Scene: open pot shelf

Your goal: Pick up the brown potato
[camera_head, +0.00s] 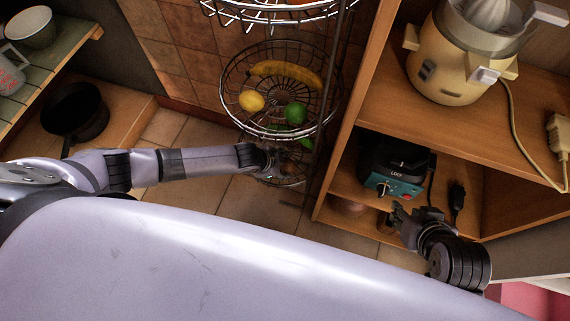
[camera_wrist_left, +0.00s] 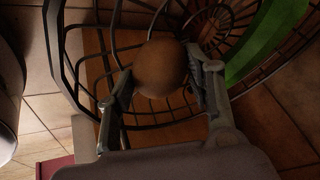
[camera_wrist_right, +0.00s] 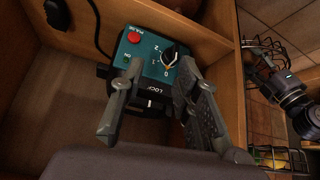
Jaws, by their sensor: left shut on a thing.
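The brown potato (camera_wrist_left: 160,68) is round and sits between the fingers of my left gripper (camera_wrist_left: 162,85) in the left wrist view. Both fingers touch its sides. The wire basket's bars (camera_wrist_left: 110,65) curve behind and around it. In the head view my left gripper (camera_head: 268,160) is at the lowest tier of the wire basket stand, and the potato is hard to make out there. My right gripper (camera_wrist_right: 158,95) is open and empty, in front of the black and teal appliance (camera_wrist_right: 150,65). It also shows in the head view (camera_head: 405,218).
The middle wire basket (camera_head: 235,105) holds a lemon (camera_head: 251,101), a lime (camera_head: 296,113) and bananas (camera_head: 285,70) above my left gripper. A wooden shelf unit (camera_head: 345,125) stands to the right, with a juicer (camera_head: 455,60) on top. A black pan (camera_head: 76,112) is at left.

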